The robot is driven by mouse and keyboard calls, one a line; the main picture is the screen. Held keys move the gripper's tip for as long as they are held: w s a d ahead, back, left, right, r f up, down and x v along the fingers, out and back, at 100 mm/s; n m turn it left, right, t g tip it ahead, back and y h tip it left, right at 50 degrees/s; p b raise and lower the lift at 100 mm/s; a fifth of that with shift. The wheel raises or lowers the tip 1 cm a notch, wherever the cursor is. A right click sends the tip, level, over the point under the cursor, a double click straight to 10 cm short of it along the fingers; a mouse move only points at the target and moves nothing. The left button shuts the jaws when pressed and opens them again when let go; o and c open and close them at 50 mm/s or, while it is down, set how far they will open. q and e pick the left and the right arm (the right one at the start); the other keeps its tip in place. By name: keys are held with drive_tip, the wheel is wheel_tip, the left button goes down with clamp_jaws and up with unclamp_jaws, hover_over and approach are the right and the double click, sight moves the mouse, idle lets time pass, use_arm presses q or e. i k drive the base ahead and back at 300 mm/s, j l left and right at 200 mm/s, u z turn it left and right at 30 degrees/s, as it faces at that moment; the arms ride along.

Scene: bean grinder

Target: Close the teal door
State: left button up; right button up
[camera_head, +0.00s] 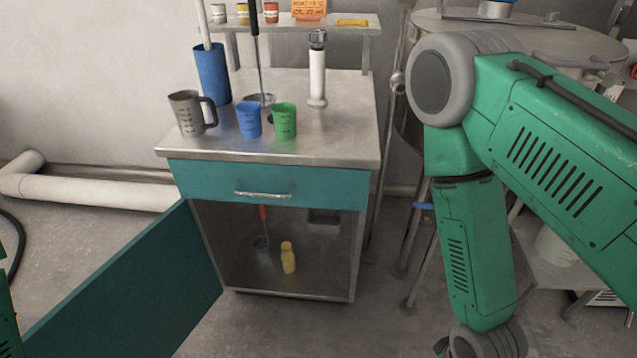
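The teal door (130,290) of the cabinet stands wide open, swung out to the left and toward me from the cabinet's left edge. Its near end runs out toward the lower left of the view. The cabinet's inside (290,245) is exposed. My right arm, green and grey, hangs in front of the right side, and its gripper is below the frame. Only a sliver of my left arm shows at the left edge, close to the door's near end. Its gripper is not in view, and I cannot tell whether it touches the door.
A teal drawer (315,190) above the opening is shut. A yellow bottle (288,258) and a red-handled tool (262,225) are inside the cabinet. A grey jug (187,113), blue cup (249,120) and green cup (285,122) stand on top. Floor in front of the cabinet is clear.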

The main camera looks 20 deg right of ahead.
sight(146, 301)
drive_tip(key=k+z, duration=0.15)
drive_tip(key=k, duration=0.25)
drive_tip(key=k+l+z, duration=0.1)
drive_tip(key=k, duration=0.3)
drive_tip(key=i+j+z, duration=0.1)
drive_tip(key=j, duration=0.4)
drive_tip(key=i+j+z, duration=0.15)
drive_tip(key=j, duration=0.3)
drive_tip(key=i+j+z, duration=0.1)
drive_tip(key=j, duration=0.4)
